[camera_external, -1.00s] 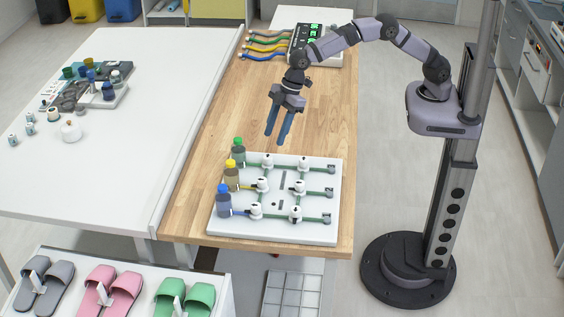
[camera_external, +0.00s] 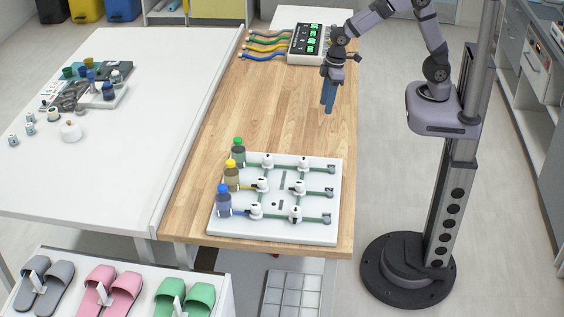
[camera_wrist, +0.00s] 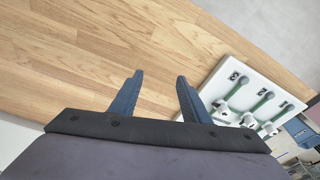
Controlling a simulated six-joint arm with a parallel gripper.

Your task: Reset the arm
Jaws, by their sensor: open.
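My gripper (camera_external: 328,109) hangs with its blue fingers pointing down above the right edge of the wooden table (camera_external: 240,110). In the wrist view the two fingers of my gripper (camera_wrist: 158,92) stand apart with nothing between them but bare wood behind. The arm is folded back toward its base on the post at right.
A white board (camera_external: 270,232) with valves and green, yellow and blue bottles lies at the table's near end. A box with green displays (camera_external: 311,40) and coloured tubes stands at the far end. A white table (camera_external: 110,200) adjoins at left. The middle of the wood is clear.

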